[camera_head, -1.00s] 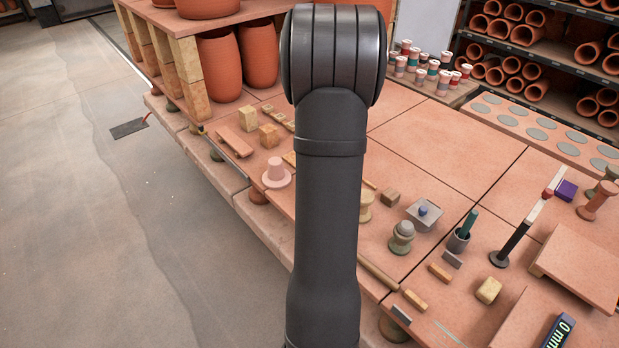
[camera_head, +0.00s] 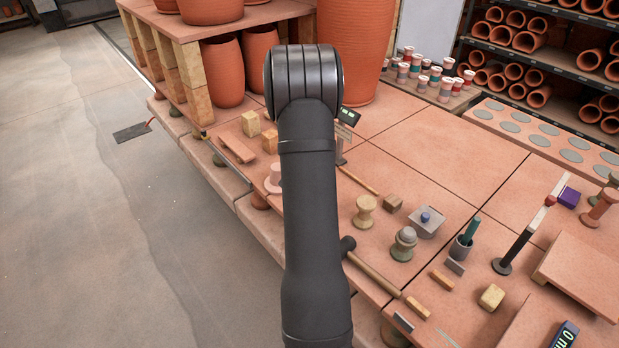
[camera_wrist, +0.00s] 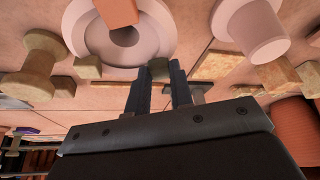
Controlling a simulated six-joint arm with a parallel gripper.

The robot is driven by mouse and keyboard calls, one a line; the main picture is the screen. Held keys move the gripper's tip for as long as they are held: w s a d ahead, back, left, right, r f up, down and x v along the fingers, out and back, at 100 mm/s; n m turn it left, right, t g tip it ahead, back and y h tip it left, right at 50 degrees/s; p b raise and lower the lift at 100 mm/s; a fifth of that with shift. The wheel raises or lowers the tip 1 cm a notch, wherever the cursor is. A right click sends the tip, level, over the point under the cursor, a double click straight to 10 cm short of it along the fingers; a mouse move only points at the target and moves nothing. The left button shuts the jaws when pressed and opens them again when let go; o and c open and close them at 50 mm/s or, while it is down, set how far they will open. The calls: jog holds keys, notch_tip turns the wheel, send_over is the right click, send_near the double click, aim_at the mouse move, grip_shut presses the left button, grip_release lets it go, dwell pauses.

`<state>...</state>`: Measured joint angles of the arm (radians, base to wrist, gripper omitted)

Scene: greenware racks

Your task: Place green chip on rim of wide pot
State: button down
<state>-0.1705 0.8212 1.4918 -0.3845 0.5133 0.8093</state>
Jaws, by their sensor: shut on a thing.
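My gripper (camera_wrist: 159,77) shows in the wrist view, its two dark fingers shut on a small olive-green piece (camera_wrist: 159,68), which looks like the green chip. A wide, pale round vessel (camera_wrist: 150,18) with a broad rim lies just beyond the fingertips and may be the wide pot. The held piece overlaps its near edge in the picture; I cannot tell whether they touch. A reddish block (camera_wrist: 117,10) shows over the vessel's middle. In the head view my dark arm hides the gripper, the held piece and the vessel.
A pink flanged piece (camera_wrist: 252,32) stands to the right in the wrist view, and a tan spool (camera_wrist: 38,65) to the left. In the head view, a large terracotta pot (camera_head: 360,50) and a small display (camera_head: 347,117) stand behind my arm. Bare tiles (camera_head: 440,150) lie right of them.

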jog(key=c, duration=1.3)
grip_release()
jog(key=shift+f, duration=0.1)
jog(key=v, duration=1.2)
jog(key=x, duration=1.2)
jog(key=shift+w+r, duration=0.1)
jog(key=shift+r, duration=1.3)
jog(key=shift+f, duration=0.1)
